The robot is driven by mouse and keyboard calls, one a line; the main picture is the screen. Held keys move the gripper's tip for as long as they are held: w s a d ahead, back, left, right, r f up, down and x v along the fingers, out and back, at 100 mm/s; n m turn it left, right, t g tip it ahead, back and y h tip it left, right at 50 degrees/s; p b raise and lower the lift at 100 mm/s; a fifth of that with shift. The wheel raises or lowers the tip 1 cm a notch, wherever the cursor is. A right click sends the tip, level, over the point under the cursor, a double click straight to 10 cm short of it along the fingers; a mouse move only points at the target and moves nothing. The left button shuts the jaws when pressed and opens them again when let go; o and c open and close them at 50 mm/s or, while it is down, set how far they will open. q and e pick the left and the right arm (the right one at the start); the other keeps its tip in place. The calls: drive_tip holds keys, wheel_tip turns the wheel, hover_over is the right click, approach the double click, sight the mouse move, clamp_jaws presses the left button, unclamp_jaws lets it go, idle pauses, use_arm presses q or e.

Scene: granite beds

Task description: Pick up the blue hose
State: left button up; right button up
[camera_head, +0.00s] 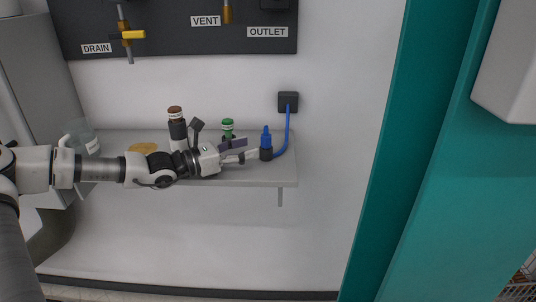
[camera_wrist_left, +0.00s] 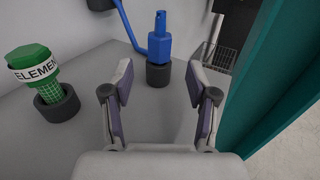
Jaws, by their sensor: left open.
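The blue hose (camera_head: 288,133) runs from a dark wall box down to a blue fitting (camera_head: 266,138) that stands upright in a dark round holder on the shelf. In the left wrist view the blue fitting (camera_wrist_left: 159,43) stands in its dark holder beyond the fingers, with the hose (camera_wrist_left: 129,27) joining it from the left. My left gripper (camera_head: 246,151) is open and empty, just left of the fitting in the head view. In the left wrist view the open fingers (camera_wrist_left: 161,105) point toward the fitting, apart from it. My right gripper is not seen.
A green-capped element (camera_wrist_left: 40,72) stands in a dark holder left of the fingers. A teal panel (camera_head: 400,150) rises to the right.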

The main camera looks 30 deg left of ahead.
sight(266, 142)
use_arm(q)
drive_tip(key=shift+w+d, duration=0.15)
drive_tip(key=shift+w, duration=0.2)
drive_tip(key=b+x, duration=0.1)
drive_tip(key=x, duration=0.4)
drive_tip(key=shift+w+d, duration=0.15)
drive_tip(key=shift+w, duration=0.15)
drive_tip(key=shift+s, duration=0.15)
drive_tip(key=shift+c, duration=0.7)
clamp_jaws()
